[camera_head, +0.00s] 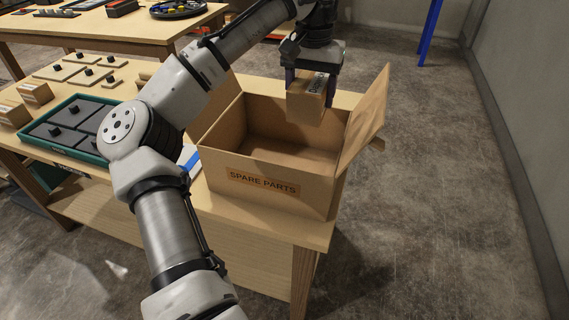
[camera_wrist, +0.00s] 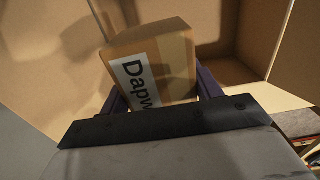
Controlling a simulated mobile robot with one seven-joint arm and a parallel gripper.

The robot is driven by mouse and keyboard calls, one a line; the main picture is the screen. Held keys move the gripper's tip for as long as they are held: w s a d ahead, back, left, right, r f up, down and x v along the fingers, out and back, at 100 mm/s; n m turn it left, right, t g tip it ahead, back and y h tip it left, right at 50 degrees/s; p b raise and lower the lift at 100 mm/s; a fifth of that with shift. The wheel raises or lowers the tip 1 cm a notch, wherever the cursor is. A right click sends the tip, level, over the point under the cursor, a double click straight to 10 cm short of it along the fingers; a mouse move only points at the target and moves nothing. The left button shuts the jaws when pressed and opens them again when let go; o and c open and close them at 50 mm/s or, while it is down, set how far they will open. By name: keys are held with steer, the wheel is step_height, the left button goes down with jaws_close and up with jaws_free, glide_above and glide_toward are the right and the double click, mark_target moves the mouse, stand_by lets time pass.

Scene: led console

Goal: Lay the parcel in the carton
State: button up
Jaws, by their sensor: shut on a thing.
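The parcel (camera_head: 304,102) is a small brown box with a printed label on it. My gripper (camera_head: 312,82) is shut on it, with a dark finger on each side. In the wrist view the parcel (camera_wrist: 160,66) sits between the fingers, its white label reading "Dapw". The carton (camera_head: 263,182) is an open cardboard box marked "SPARE PARTS", standing on the table with its flaps spread. In the head view the parcel appears over the right part of the carton's opening, near its back wall. The carton's inner walls (camera_wrist: 40,65) surround the parcel in the wrist view. Its visible floor looks empty.
The carton's right flap (camera_head: 364,112) stands up close to the parcel. A green-edged tray (camera_head: 72,152) with dark panels and several knobbed wooden blocks lie to the left on the table. A second table (camera_head: 100,28) with small items stands behind.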

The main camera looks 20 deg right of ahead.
step_height(320, 180, down, 20)
steer(key=shift+r+p, duration=0.15)
steer(key=shift+p, duration=0.55)
steer(key=o, duration=1.3)
step_height(320, 180, up, 12)
steer(key=shift+b, duration=0.8)
